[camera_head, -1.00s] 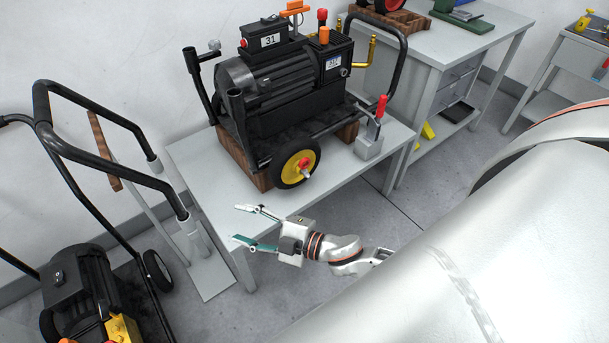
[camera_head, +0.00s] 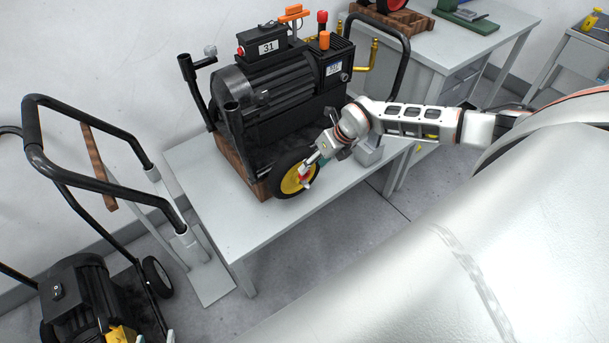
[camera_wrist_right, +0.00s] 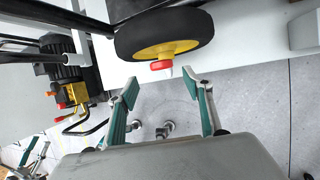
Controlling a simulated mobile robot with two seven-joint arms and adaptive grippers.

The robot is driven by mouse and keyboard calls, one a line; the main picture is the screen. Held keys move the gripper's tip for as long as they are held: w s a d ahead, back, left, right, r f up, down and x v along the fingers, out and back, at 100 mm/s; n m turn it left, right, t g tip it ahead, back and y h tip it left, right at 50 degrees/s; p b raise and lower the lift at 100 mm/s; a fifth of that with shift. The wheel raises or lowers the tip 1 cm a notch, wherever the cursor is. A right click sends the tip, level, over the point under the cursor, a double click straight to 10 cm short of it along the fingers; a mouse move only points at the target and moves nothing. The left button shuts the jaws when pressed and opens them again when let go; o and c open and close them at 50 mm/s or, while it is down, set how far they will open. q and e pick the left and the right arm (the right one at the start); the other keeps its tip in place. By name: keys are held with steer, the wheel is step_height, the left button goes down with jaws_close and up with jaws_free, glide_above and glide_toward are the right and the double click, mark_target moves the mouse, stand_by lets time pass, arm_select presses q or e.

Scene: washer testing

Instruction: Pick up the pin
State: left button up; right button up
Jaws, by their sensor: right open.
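The pin is small and unclear; a short pale tip (camera_wrist_right: 171,72) shows at the red hub cap (camera_wrist_right: 161,65) of the wheel in the right wrist view. The yellow wheel with black tyre (camera_head: 288,180) is on the machine on the table. My right gripper (camera_head: 306,170) is at the hub in the head view, partly covering it. In the right wrist view my right gripper (camera_wrist_right: 160,80) is open, its teal fingers apart with the hub cap between and just ahead of them.
The black machine (camera_head: 285,85) marked 31 stands on wooden blocks on the light table (camera_head: 225,210). A grey block (camera_head: 369,153) sits right of the wheel, under my arm. A trolley with a motor (camera_head: 85,285) stands at the left. The table's front left is clear.

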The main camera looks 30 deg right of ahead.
mark_target(307, 173)
steer(key=x, duration=0.6)
steer(key=shift+w+d+f, duration=0.1)
steer(key=shift+f, duration=0.35)
steer(key=c, duration=1)
